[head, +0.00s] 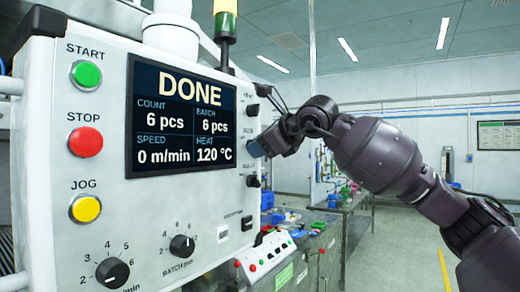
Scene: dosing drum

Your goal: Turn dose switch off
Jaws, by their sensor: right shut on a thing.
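A white control panel (155,215) fills the left of the head view. Its display (182,120) reads DONE, with count 6 pcs, batch 6 pcs, speed 0 m/min and heat 120 °C. A column of small black switches runs down the panel's right side, with an upper switch (252,109) and a lower switch (253,181) showing. My right gripper (257,149) is at this column between those two, shut on a switch there that the fingers mostly hide. The small labels are too blurred to tell which is the dose switch. My left gripper is not in view.
Left on the panel are green START (86,74), red STOP (86,142) and yellow JOG (85,209) buttons. Below are two dials, a lower-left dial (112,271) and a batch dial (182,246). A small button box (266,256) stands right of the panel. Floor at right is open.

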